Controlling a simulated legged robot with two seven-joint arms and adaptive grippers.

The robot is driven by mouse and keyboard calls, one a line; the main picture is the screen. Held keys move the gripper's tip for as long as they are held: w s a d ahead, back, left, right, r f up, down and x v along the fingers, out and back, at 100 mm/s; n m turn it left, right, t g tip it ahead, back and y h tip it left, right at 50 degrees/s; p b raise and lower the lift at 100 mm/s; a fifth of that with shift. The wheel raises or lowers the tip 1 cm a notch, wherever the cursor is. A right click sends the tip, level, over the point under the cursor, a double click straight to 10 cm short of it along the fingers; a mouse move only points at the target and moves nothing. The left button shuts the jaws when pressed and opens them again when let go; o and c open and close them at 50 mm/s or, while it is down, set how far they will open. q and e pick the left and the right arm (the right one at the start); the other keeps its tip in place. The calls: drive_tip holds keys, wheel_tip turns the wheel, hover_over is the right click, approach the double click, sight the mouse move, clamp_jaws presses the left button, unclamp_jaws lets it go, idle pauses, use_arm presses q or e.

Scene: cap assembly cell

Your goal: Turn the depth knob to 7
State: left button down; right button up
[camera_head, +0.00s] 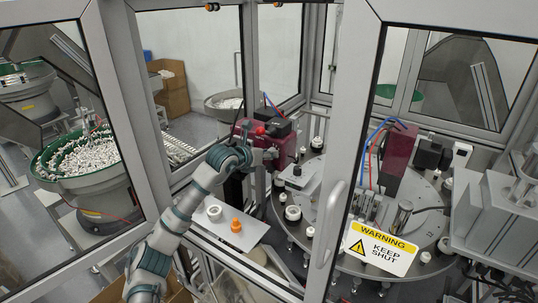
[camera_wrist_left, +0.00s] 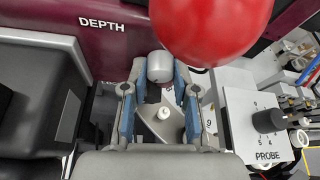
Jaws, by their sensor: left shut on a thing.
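A grey round knob (camera_wrist_left: 160,66) sits below the DEPTH label on the dark red housing (camera_wrist_left: 60,20) in the left wrist view. My left gripper (camera_wrist_left: 160,84) is shut on this knob, a blue-sided finger on each side. I cannot read the knob's setting; its pointer and most of its scale are hidden. In the head view, my left gripper (camera_head: 267,157) reaches through the open side of the cell to the red housing (camera_head: 285,145). My right gripper is not in view.
A large red ball-shaped part (camera_wrist_left: 210,30) is close above the fingers. A black PROBE knob (camera_wrist_left: 268,121) on a white plate is to the right. In the head view, a rotary table (camera_head: 345,235) with white caps and a tray (camera_head: 228,222) holding an orange part are nearby.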

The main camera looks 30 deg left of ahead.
use_arm(q)
drive_tip(key=shift+a+r, duration=0.1)
drive_tip(key=shift+r, duration=0.1)
drive_tip(key=c, duration=1)
unclamp_jaws()
drive_tip(key=shift+c, duration=0.2)
drive_tip(key=shift+o, duration=0.8)
drive_tip(key=shift+s, duration=0.15)
drive_tip(key=shift+a, duration=0.15)
drive_tip(key=shift+f, duration=0.1)
drive_tip(key=v, duration=1.2)
drive_tip(key=shift+f, duration=0.15)
